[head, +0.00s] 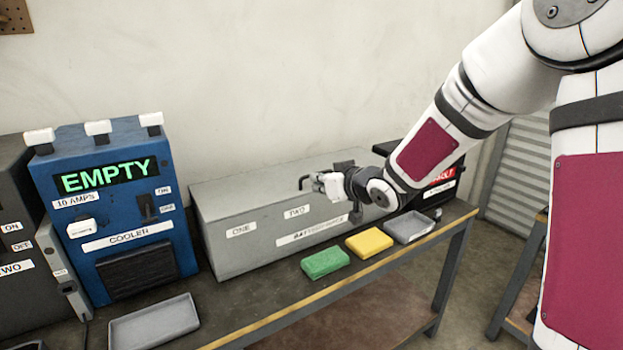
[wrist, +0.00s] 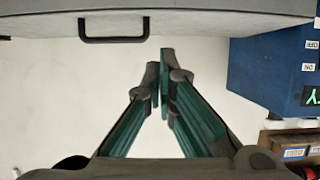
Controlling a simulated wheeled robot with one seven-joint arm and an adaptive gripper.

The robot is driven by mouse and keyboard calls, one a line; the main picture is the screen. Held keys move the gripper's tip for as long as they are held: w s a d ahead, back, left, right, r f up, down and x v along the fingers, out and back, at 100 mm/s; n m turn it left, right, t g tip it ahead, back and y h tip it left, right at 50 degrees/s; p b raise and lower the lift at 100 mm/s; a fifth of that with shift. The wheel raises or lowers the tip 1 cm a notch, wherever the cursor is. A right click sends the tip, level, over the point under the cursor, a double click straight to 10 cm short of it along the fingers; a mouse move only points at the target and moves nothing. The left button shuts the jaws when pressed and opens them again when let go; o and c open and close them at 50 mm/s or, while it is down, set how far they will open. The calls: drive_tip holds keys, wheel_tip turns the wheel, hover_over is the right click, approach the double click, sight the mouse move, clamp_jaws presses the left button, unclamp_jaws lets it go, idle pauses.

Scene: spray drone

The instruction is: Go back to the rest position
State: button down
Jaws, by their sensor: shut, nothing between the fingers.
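My gripper shows in the wrist view (wrist: 162,65), with its two dark green fingers drawn together and nothing between them. In the head view my arm reaches in from the right, and its end is above the long grey box labelled ONE and TWO (head: 225,257). The fingers are hard to make out there. In the wrist view the grey box (wrist: 230,15) crosses the top, with a black handle (wrist: 115,38) on it. The fingertips appear apart from the box and the handle.
A blue cooler reading EMPTY (head: 180,250) stands left of the box. A green block (head: 325,262), a yellow block (head: 369,243) and a grey tray (head: 408,227) lie along the bench front. Another grey tray (head: 153,322) lies before the cooler. A wall is behind.

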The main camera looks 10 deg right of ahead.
drive_tip(key=s+d+r+m+g+h+p, duration=0.1)
drive_tip(key=s+d+r+h, duration=0.1)
drive_tip(key=s, duration=0.3)
drive_tip(key=s+d+r+g+h, duration=0.1)
drive_tip(key=s+r+h, duration=0.2)
drive_tip(key=s, duration=0.2)
drive_tip(key=s+a+r+m+g+p, duration=0.1)
drive_tip(key=s+g, duration=0.6)
drive_tip(key=s, duration=2.5)
drive_tip(key=shift+a+m+y+p, duration=0.4)
drive_tip(key=shift+a+m, duration=0.2)
drive_tip(key=shift+m, duration=0.2)
drive_tip(key=shift+r, duration=0.1)
